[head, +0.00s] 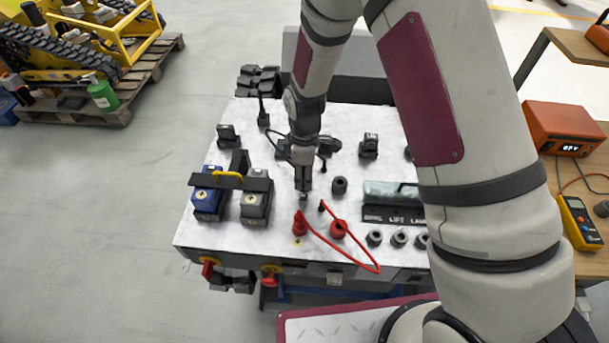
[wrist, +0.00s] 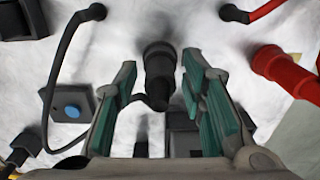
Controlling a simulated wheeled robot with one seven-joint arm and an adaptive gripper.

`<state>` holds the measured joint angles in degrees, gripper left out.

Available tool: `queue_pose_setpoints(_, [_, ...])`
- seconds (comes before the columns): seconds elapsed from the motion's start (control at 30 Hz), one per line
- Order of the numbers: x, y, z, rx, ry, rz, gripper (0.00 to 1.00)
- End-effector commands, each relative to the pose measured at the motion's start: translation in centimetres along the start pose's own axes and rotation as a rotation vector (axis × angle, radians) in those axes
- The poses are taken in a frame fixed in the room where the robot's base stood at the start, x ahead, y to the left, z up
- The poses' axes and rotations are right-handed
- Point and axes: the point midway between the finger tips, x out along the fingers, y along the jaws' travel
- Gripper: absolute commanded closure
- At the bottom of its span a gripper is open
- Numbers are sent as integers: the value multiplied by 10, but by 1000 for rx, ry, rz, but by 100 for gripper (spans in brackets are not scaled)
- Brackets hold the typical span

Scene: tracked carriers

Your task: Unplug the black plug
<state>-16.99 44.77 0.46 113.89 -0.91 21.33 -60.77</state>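The black plug (wrist: 159,75) stands in the white panel (wrist: 215,45) in the wrist view, a round black body with a narrower end toward the camera. My gripper (wrist: 160,66) is open, with one green-padded finger on each side of the plug. Gaps show between the plug and both pads. In the head view, my gripper (head: 303,188) points down at the panel (head: 265,150) and hides the plug.
A red plug (head: 300,225) stands just in front of my gripper, with another red plug (head: 339,229) and a looping red cable (head: 365,258) nearby. A thin black cable (wrist: 50,85) runs left of the fingers. Blue (head: 208,200) and black (head: 255,208) connectors stand at left.

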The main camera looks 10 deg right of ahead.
Motion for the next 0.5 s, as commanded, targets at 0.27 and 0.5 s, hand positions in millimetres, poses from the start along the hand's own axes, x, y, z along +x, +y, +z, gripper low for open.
queue_pose_setpoints(0.27, [0,0,0,0,0,0,100])
queue_pose_setpoints(0.5, [-1,0,0,0,0,0,100])
